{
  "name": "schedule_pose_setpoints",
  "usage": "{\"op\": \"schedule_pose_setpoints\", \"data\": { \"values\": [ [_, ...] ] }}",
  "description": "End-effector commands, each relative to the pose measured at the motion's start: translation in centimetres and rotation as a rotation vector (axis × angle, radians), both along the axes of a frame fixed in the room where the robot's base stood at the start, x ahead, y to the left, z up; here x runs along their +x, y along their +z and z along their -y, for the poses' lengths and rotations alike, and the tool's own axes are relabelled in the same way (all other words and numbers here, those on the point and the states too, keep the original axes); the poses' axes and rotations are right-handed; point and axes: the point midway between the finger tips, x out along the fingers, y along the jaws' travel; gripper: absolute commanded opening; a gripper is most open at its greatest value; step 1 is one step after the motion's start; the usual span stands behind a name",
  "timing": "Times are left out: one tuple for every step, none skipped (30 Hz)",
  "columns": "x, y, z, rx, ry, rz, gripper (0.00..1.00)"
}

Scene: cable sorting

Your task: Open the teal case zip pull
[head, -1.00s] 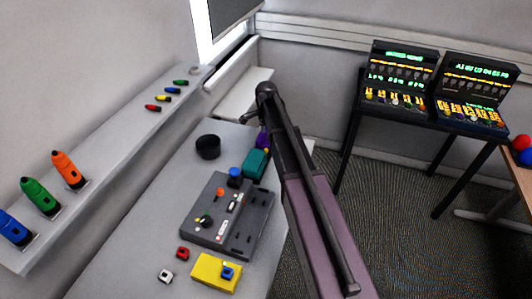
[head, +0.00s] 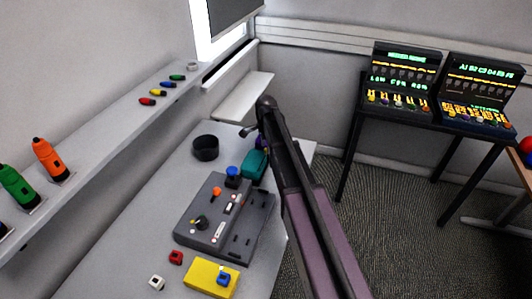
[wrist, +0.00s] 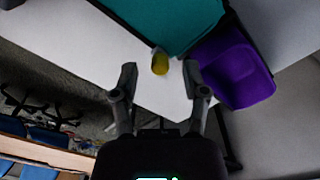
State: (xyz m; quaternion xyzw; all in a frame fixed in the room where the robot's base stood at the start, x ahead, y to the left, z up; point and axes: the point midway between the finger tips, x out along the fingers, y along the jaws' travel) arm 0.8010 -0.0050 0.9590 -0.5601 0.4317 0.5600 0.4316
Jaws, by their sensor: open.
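The teal case (head: 255,164) lies at the far right edge of the work table, partly behind my arm in the head view. In the wrist view its teal side (wrist: 165,22) fills the top middle. A yellow zip pull (wrist: 160,64) sticks out from the case's edge. My gripper (wrist: 159,72) is open, with one finger on each side of the pull and a gap visible on both sides. The pull appears between the fingertips, but its depth relative to them is unclear. In the head view the fingers are mostly hidden by my arm.
A purple case (wrist: 235,72) sits right beside the teal one, close to my right finger. A grey control panel (head: 222,222) with a blue knob, a black round cup (head: 206,148) and a yellow block (head: 211,278) are on the table. The left middle of the table is clear.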

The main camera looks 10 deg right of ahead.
Motion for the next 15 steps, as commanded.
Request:
{"op": "schedule_pose_setpoints", "data": {
  "values": [
    [0.00, -0.53, 0.00, 0.000, 0.000, 0.000, 0.58],
    [0.00, -0.64, 0.00, 0.000, 0.000, 0.000, 0.58],
    [0.00, -0.76, 0.00, 0.000, 0.000, 0.000, 0.58],
    [0.00, -0.83, 0.00, 0.000, 0.000, 0.000, 0.58],
    [0.00, -0.89, 0.00, 0.000, 0.000, 0.000, 0.58],
    [0.00, -0.95, 0.00, 0.000, 0.000, 0.000, 0.58],
    [0.00, -0.98, 0.00, 0.000, 0.000, 0.000, 0.58],
    [0.00, -1.00, 0.00, 0.000, 0.000, 0.000, 0.58],
    [0.00, -1.01, 0.00, 0.000, 0.000, 0.000, 0.58],
    [0.00, -1.01, 0.00, 0.000, 0.000, 0.000, 0.58],
    [0.00, -1.01, 0.00, 0.000, 0.000, 0.000, 0.58],
    [0.00, -1.00, 0.00, 0.000, 0.000, 0.000, 0.58],
    [0.00, -0.99, 0.00, 0.000, 0.000, 0.000, 0.58],
    [0.00, -0.98, 0.00, 0.000, 0.000, 0.000, 0.58],
    [0.00, -0.98, 0.00, 0.000, 0.000, 0.000, 0.58]
  ]
}}
